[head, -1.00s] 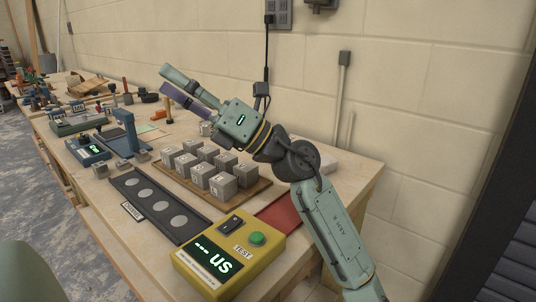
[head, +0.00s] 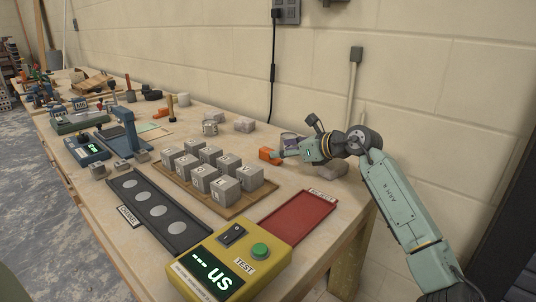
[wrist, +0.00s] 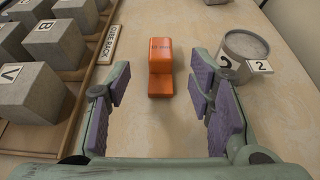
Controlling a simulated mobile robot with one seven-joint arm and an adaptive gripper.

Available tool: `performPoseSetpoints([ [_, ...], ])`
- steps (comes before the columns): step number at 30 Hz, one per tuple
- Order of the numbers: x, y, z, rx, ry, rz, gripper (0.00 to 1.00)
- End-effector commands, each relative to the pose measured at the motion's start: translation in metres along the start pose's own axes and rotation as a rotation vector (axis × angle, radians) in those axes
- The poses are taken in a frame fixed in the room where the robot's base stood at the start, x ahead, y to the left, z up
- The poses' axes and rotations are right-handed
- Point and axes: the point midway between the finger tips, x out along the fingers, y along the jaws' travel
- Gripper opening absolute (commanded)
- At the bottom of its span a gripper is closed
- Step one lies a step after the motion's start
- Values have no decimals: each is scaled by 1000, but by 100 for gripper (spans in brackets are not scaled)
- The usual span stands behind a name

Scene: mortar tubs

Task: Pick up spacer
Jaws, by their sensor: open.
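An orange stepped block (wrist: 160,62), which I take to be the spacer, stands on the wooden bench in the wrist view. It is centred ahead of my gripper (wrist: 160,90), whose purple-padded fingers are spread wide on either side of the view. The block lies in line with the gap, and nothing is held. In the head view the orange block (head: 268,155) is just left of my gripper (head: 284,149), which is low over the bench and partly covers that area.
A grey tub (wrist: 245,48) tagged 2 stands close to the right finger. A wooden board (wrist: 88,75) with several lettered grey cubes lies to the left. A red tray (head: 298,218), yellow tester (head: 225,265) and black panel (head: 150,205) are nearer in the head view.

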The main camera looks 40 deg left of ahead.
Motion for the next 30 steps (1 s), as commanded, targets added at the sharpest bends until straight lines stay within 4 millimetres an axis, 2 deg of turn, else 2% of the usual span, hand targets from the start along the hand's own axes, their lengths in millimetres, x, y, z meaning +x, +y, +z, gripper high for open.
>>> performPoseSetpoints([
  [9,44,0,-2,2,-2,2,48],
  [13,51,-1,-4,2,-1,0,48],
  [19,52,-1,-4,1,-1,0,48],
  [30,52,-1,-4,1,-2,0,24],
])
